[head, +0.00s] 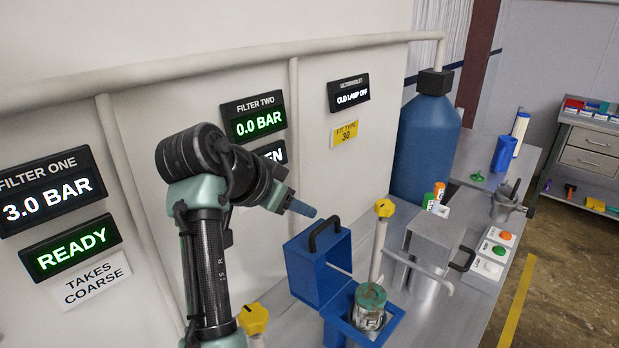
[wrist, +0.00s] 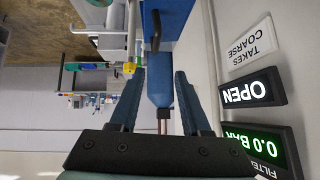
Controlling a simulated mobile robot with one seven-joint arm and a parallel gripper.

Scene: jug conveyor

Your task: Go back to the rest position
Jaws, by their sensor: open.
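My gripper (head: 303,208) is raised in front of the wall in the head view, with its blue fingertips pointing right and slightly down. It is above and just left of the open blue housing (head: 308,280) with a black handle, apart from it. In the wrist view my gripper (wrist: 160,74) has its two blue fingers spread with nothing held between them. A blue shape, likely the big blue tank (wrist: 157,85), shows beyond the gap. The tank also stands at the back in the head view (head: 425,150).
A cartridge with a green top (head: 370,305) stands in the blue holder below the housing. Yellow-knobbed valves (head: 384,208) and a grey lidded box (head: 437,240) are near. Wall displays (head: 253,120) and pipes are behind my arm. Floor (head: 570,290) at the right is clear.

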